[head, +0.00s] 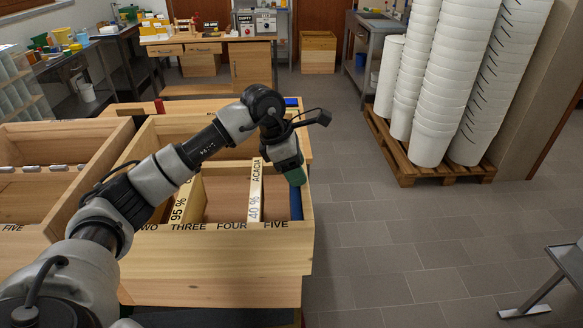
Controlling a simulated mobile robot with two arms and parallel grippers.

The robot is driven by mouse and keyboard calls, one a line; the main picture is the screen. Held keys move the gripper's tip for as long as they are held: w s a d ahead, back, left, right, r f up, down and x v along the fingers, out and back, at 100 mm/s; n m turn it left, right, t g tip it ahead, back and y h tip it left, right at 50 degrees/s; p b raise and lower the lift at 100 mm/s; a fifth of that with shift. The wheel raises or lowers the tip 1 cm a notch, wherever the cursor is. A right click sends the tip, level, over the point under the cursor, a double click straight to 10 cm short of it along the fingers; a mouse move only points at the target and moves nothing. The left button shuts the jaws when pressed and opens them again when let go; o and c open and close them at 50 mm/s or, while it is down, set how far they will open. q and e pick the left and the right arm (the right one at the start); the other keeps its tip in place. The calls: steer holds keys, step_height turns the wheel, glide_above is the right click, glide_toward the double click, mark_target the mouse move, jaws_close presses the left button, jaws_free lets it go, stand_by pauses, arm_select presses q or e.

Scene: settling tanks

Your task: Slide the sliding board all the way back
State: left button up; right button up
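The wooden tank (215,262) in front of me has an open top, with TWO, THREE, FOUR and FIVE printed along its front edge. A pale board (255,196) marked "40 % ACACIA" runs front to back inside it, near FOUR. Another board (180,208) marked "95 %" lies further left, partly behind my arm. I cannot tell which part is the sliding board. A blue strip (296,203) lies along the tank's right inner side. My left gripper (297,177), with a green end, points down over the right side near this strip. Its fingers are not clear. My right gripper is out of view.
A second tank (50,205) adjoins on the left. White buckets (435,90) stand in tall stacks on a pallet (425,168) at the back right. A workbench (205,45) stands behind. The tiled floor to the right is clear, except for a metal stand (560,265).

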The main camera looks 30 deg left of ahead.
arm_select(q)
steer(key=shift+o, duration=0.6)
steer(key=shift+d, duration=0.1)
steer(key=shift+a+r, duration=0.25)
steer(key=b+v, duration=0.2)
steer(key=v, duration=0.8)
